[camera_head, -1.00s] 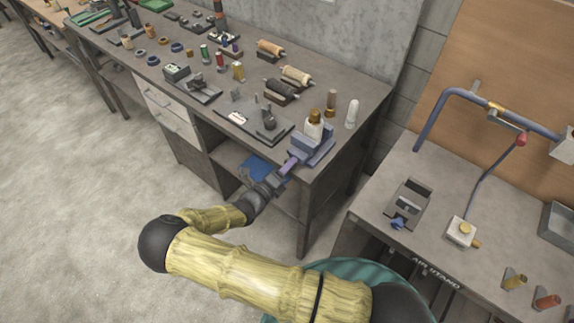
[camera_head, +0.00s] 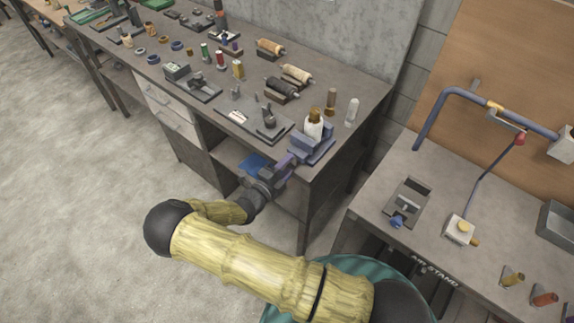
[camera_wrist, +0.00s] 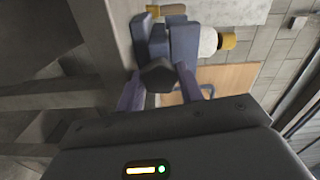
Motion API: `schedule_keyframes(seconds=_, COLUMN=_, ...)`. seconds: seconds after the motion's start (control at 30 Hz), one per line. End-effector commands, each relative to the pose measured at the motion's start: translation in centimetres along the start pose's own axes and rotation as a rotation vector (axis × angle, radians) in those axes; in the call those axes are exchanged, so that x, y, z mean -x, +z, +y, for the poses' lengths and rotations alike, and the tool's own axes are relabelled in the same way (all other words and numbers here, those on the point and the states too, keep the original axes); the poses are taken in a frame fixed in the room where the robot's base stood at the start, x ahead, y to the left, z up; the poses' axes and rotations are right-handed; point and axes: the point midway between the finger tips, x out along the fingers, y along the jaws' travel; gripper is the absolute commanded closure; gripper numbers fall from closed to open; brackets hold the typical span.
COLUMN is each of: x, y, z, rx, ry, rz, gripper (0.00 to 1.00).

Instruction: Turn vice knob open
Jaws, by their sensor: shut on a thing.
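The blue-grey vice (camera_head: 318,150) is fixed at the front right corner of the workbench, its jaws close around a white bottle with a gold cap (camera_head: 313,128). In the wrist view the vice (camera_wrist: 182,42) is ahead of my gripper, with the bottle (camera_wrist: 208,42) beside it. The dark faceted vice knob (camera_wrist: 157,74) sits between my two purple fingers. My gripper (camera_head: 284,163) is shut on the knob at the bench's front edge; its wrist view (camera_wrist: 158,80) shows one finger on each side. The knob is hidden in the head view.
The workbench (camera_head: 340,98) holds spools, small tools and a dark tray (camera_head: 258,120) left of the vice. A brown bottle (camera_head: 331,100) and a white one (camera_head: 351,112) stand behind it. A second table (camera_head: 440,180) with fixtures is at the right. The floor at left is clear.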

Motion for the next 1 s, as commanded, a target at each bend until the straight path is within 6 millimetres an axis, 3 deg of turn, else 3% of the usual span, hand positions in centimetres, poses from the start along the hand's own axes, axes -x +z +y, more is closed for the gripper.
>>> schedule_keyframes(seconds=0.2, x=0.08, y=0.19, z=-0.02, rx=-0.002, ry=0.001, rz=-0.005, gripper=0.86)
schedule_keyframes(seconds=0.23, x=0.08, y=0.19, z=-0.02, rx=-0.002, ry=0.001, rz=-0.005, gripper=0.59)
schedule_keyframes(seconds=0.33, x=0.07, y=0.16, z=0.0, rx=-0.002, ry=0.001, rz=-0.004, gripper=0.41)
schedule_keyframes(seconds=1.0, x=0.04, y=-0.12, z=0.47, rx=-0.017, ry=0.009, rz=0.001, gripper=0.41)
